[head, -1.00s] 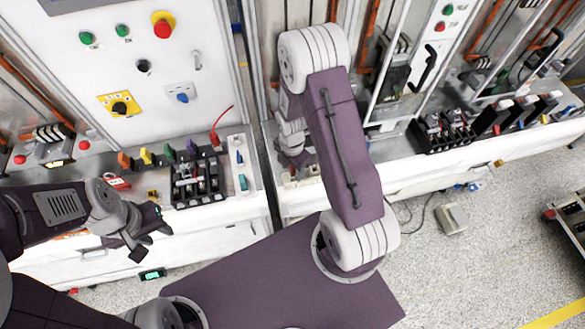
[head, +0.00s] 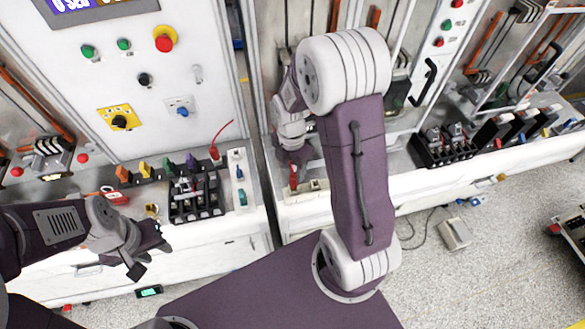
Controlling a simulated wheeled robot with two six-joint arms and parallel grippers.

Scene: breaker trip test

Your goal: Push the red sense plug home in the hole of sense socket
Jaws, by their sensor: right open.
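A small red plug (head: 293,178) stands upright at a white socket block (head: 312,189) on the front ledge of the right bench. I cannot tell how deep it sits in its hole. My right gripper (head: 294,160) is open just above the plug, pointing down, and partly hidden by its own wrist. Another red plug (head: 214,153) with a red lead curving up stands on the left bench. My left gripper (head: 150,254) is open and empty in front of the left bench, with its fingers apart.
A black breaker block (head: 196,197) and a row of coloured pieces stand on the left bench. A control panel with a red emergency button (head: 164,43) rises behind. More black breakers (head: 443,146) stand at right. My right upper arm hides part of the right bench.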

